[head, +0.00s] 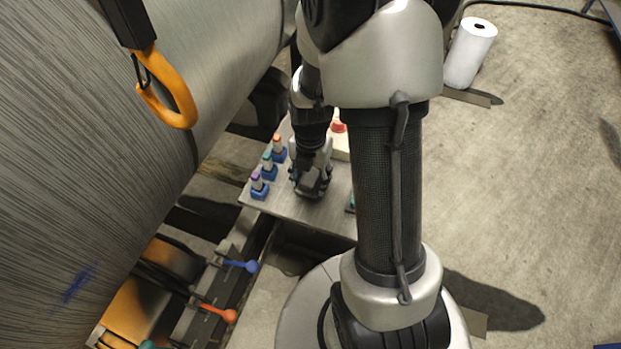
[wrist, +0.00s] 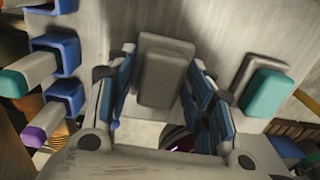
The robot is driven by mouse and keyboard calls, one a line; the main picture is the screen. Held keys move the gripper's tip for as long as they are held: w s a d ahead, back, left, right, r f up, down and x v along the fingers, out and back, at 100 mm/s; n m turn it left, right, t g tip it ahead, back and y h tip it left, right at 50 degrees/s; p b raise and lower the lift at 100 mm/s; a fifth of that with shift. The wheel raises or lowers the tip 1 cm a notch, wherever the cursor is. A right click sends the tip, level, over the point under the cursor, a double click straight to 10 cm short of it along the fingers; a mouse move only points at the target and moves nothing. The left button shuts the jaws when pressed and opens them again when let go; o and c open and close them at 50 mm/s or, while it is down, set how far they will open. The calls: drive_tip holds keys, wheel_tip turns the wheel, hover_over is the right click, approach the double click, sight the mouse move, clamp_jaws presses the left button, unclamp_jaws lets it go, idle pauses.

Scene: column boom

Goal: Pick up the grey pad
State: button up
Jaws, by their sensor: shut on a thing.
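In the head view my gripper (head: 312,188) points down over the grey metal table; the pad cannot be made out clearly there. I cannot tell whether the pad touches the table. A second pad with a teal top (wrist: 267,92) lies just right of the right finger, apart from it.
Blue holders with orange, teal (head: 267,160) and purple (head: 257,182) tops stand in a row left of my gripper on the table (head: 318,215). A cream box with a red button (head: 338,127) is behind. A large grey cylinder (head: 130,110) with an orange hook (head: 170,100) fills the left.

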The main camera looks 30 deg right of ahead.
sight(311, 177)
wheel_tip(311, 177, up, 19)
drive_tip(key=p, duration=0.6)
